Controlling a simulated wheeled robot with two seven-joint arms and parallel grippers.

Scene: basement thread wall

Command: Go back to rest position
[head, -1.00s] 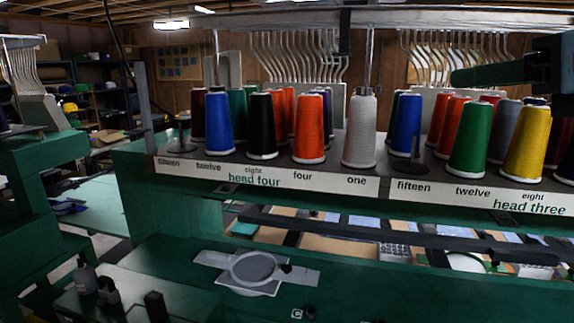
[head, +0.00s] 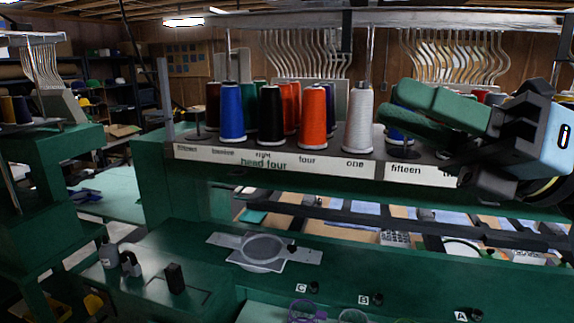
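My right gripper (head: 396,100) comes in from the right edge, with two green fingers pointing left and a black and light-blue body behind them. The fingers look apart, and I see nothing between them. They are in front of the blue cone above the "fifteen" label and hide part of it. I cannot tell whether they touch it. My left gripper is not in view.
Thread cones, including a white one (head: 357,118) and an orange one (head: 312,118), stand on the labelled rack (head: 330,166). Below, a grey hoop (head: 263,250) lies on the green table (head: 215,275). Small bottles (head: 109,254) stand at left.

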